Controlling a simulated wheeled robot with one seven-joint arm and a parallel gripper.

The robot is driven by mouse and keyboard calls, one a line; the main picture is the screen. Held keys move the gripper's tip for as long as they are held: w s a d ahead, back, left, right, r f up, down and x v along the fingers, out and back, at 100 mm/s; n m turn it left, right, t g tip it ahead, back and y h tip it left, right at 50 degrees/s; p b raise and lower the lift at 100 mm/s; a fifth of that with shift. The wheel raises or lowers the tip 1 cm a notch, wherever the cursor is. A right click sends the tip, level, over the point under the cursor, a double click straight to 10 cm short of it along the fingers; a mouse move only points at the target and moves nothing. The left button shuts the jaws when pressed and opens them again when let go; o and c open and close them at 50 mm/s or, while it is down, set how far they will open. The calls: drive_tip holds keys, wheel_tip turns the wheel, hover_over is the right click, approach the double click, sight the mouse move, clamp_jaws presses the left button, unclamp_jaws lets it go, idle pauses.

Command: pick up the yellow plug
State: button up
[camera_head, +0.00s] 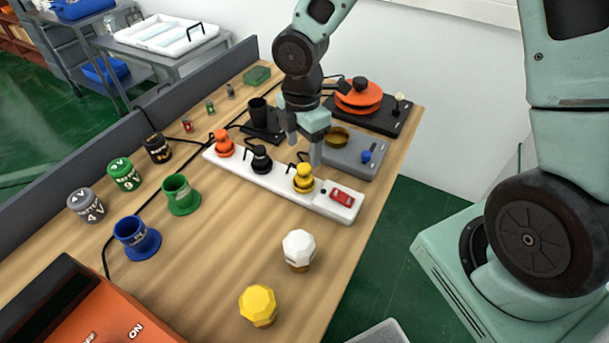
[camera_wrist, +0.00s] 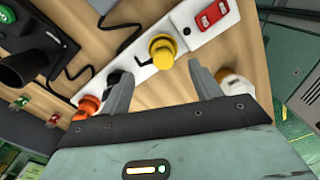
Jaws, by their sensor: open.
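The yellow plug (camera_head: 303,178) stands upright on the white power strip (camera_head: 262,178), at the end close to the red switch. It also shows in the wrist view (camera_wrist: 161,50), ahead of my fingertips and between their lines. My gripper (camera_head: 303,150) is open and empty, above and just behind the plug in the head view. In the wrist view my gripper's two fingers (camera_wrist: 160,85) are spread, with nothing between them. A black plug (camera_head: 260,158) and an orange plug (camera_head: 223,143) stand on the same strip, to the left of the yellow one.
The red switch (camera_head: 342,197) is at the strip's right end. A grey device with a blue knob (camera_head: 366,156) stands close behind my gripper. A white-topped knob (camera_head: 298,248) and a yellow-topped knob (camera_head: 258,305) stand in front. Bare table lies left of them.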

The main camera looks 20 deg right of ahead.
sight(304, 166)
drive_tip(key=f, duration=0.7)
drive_tip(key=shift+s+a+f, duration=0.1)
drive_tip(key=shift+s+f, duration=0.1)
drive_tip(key=shift+s, duration=0.15)
drive_tip(key=c, duration=1.2)
drive_tip(key=shift+o, duration=0.2)
wheel_tip(304, 166, up, 10)
drive_tip(key=shift+r+p, duration=0.1)
drive_tip(key=shift+p, duration=0.25)
